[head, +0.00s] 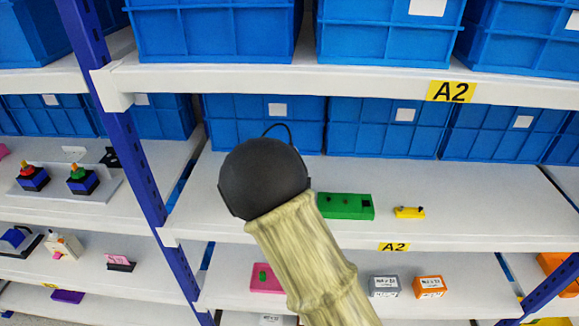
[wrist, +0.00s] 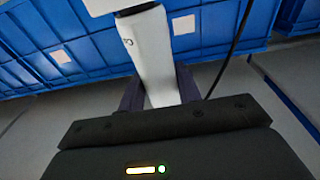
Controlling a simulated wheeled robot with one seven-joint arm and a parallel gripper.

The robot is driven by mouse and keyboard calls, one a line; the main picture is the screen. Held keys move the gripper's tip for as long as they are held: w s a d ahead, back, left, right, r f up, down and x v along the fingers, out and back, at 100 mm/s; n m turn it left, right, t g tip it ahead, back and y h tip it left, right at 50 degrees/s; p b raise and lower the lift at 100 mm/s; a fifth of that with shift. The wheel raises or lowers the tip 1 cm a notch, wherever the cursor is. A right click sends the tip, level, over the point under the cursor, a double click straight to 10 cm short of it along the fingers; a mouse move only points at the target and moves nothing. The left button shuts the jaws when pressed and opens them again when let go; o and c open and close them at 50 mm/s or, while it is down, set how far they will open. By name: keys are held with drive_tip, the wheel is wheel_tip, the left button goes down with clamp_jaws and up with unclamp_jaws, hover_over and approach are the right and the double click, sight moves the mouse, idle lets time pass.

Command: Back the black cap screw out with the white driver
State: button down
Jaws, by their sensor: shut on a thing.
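In the wrist view the white driver (wrist: 155,60) stands between the two dark fingers of my gripper (wrist: 160,88), which is shut on it. The driver's upper end widens into a white head near the top edge. In the head view my own arm hides the gripper and driver. A green block (head: 335,206) lies on the middle shelf just right of my arm, with small dark spots on its top and a black square at its right end. I cannot tell which dark spot, if any, is the black cap screw.
A small yellow part (head: 409,213) with dark bits lies right of the green block. Blue bins (head: 385,126) line the back of the middle shelf (head: 490,205). The upper shelf edge (head: 300,83) overhangs it. A blue upright (head: 140,165) stands left. The shelf's right part is clear.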

drive_tip(key=shift+a, duration=0.2)
drive_tip(key=shift+w+r, duration=0.1)
drive_tip(key=shift+w, duration=0.1)
drive_tip(key=shift+s+a, duration=0.1)
drive_tip(key=shift+a, duration=0.05)
drive_tip(key=shift+d+b, duration=0.35)
drive_tip(key=shift+b, duration=0.05)
drive_tip(key=shift+s+a+f, duration=0.1)
drive_tip(key=shift+a+f, duration=0.05)
drive_tip(key=shift+f, duration=0.15)
idle(0.3)
